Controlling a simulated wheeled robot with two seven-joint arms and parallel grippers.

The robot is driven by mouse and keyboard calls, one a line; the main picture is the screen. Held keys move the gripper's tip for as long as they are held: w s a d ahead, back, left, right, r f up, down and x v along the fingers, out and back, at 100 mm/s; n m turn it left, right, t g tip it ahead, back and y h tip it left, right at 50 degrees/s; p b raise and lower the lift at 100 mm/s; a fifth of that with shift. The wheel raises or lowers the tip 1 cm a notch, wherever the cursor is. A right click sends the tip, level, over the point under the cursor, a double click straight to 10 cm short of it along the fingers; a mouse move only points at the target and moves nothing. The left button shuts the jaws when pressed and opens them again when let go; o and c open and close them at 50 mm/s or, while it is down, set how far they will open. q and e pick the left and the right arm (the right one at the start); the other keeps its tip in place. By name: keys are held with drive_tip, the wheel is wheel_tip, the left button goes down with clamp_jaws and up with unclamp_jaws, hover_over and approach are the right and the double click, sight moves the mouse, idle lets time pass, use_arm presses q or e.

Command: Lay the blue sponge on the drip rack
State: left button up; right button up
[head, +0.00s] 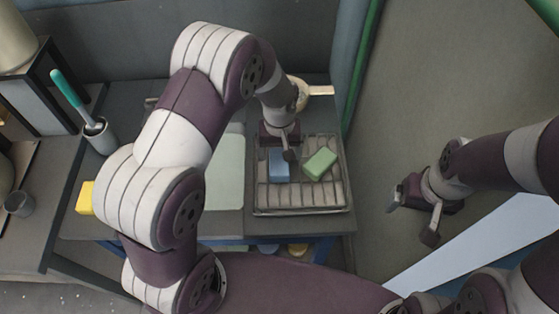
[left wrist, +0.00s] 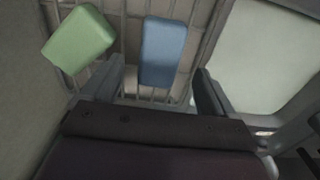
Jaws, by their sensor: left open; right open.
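The blue sponge (head: 279,166) lies on the wire drip rack (head: 300,197), towards its left side. In the left wrist view the blue sponge (left wrist: 163,50) lies flat on the bars, just beyond the open fingers. My left gripper (head: 281,150) is open above the back end of the sponge and holds nothing; its fingers show in the left wrist view (left wrist: 160,88). A green sponge (head: 320,163) lies tilted beside the blue one on the same rack. My right gripper (head: 412,217) is open and empty, off to the right away from the rack.
A pale basin (head: 226,170) is left of the rack, partly behind my left arm. A yellow block (head: 85,197) and a cup with a green-handled brush (head: 98,135) stand further left. A pale-handled item (head: 318,91) lies behind the rack. The rack's front bars are clear.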

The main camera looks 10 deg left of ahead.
sight(279, 163)
use_arm(q)
wheel_tip(279, 163, up, 7)
drive_tip(key=s+a+r+m, duration=0.1)
drive_tip(key=s+a, duration=0.2)
drive_tip(key=s, duration=0.3)
drive_tip(key=s+a+r+m+t, duration=0.1)
drive_tip(key=s+a+r+m, duration=0.1)
drive_tip(key=s, duration=0.5)
drive_tip(key=shift+s+a+b, duration=0.3)
drive_tip(key=shift+a+b, duration=0.1)
drive_tip(key=shift+a, duration=0.15)
drive_tip(key=shift+r, duration=0.1)
